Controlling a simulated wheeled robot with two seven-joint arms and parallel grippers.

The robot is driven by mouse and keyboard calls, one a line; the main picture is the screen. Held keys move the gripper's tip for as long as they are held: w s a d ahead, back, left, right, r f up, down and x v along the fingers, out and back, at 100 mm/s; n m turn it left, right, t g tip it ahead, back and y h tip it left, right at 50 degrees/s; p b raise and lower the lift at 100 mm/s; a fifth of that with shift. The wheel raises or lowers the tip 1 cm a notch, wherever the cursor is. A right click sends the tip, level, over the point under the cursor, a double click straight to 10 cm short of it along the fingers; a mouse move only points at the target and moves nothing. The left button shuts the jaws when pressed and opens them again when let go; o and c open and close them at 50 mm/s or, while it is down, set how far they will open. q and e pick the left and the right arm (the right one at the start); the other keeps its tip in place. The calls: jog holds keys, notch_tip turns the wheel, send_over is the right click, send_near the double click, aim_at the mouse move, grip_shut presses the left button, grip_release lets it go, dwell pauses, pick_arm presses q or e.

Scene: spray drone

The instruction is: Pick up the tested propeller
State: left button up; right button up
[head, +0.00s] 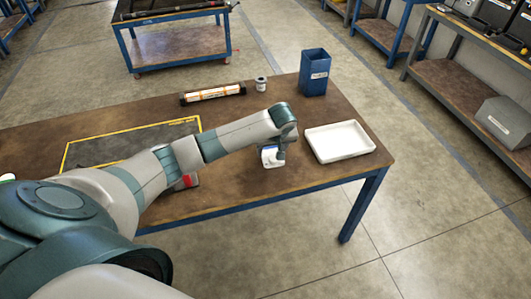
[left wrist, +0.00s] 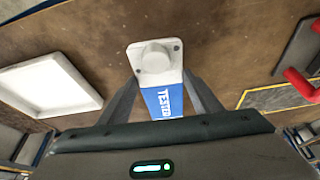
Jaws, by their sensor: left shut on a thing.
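My left gripper (left wrist: 163,84) is shut on a white piece (left wrist: 155,60) with a round boss and a blue label reading "TESTED" (left wrist: 163,101), which I take as the tested propeller. Its fingers lie on both sides of the labelled part. In the head view the white piece (head: 269,160) shows below the left gripper (head: 276,148), over the right part of the table. I cannot tell whether it touches the tabletop. Most of the gripper is hidden behind the wrist in the head view. My right gripper is not in view.
A white tray (head: 339,141) lies to the right on the brown table (head: 240,190). A yellow-edged mat (head: 100,150) and a red item (head: 189,180) are left.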

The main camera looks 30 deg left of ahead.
pick_arm(q)
jog(key=s+d+r+b, duration=0.2)
jog(key=d+r, duration=0.3)
jog(key=d, duration=0.2)
jog(key=shift+s+d, duration=0.15)
jog(key=shift+d, duration=0.2)
